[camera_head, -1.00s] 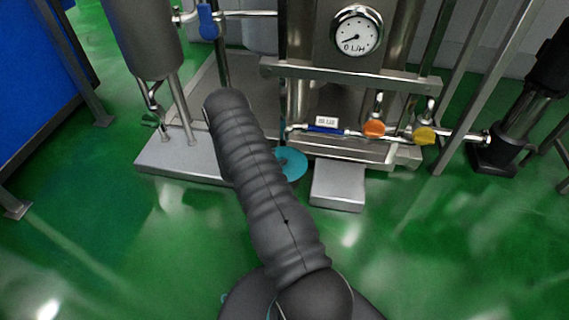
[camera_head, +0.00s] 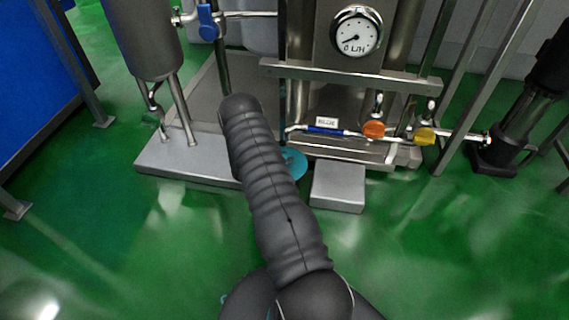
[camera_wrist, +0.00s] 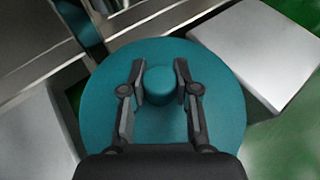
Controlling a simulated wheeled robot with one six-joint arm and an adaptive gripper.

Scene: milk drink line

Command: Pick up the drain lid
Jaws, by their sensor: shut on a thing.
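The drain lid (camera_wrist: 215,95) is a round teal disc with a raised round knob (camera_wrist: 160,84) at its middle. In the wrist view my gripper (camera_wrist: 161,80) has its two dark fingers on either side of the knob, shut on it. In the head view only part of the lid (camera_head: 296,163) shows, beside my dark ribbed arm. My arm hides the gripper and the rest of the lid there. I cannot tell whether the lid is clear of the floor.
A grey block (camera_head: 338,184) stands just right of the lid. A flat grey base (camera_head: 185,160) lies to the left. Behind are pipes with an orange valve (camera_head: 374,129), a yellow valve (camera_head: 424,135) and a gauge (camera_head: 356,32). The green floor in front is open.

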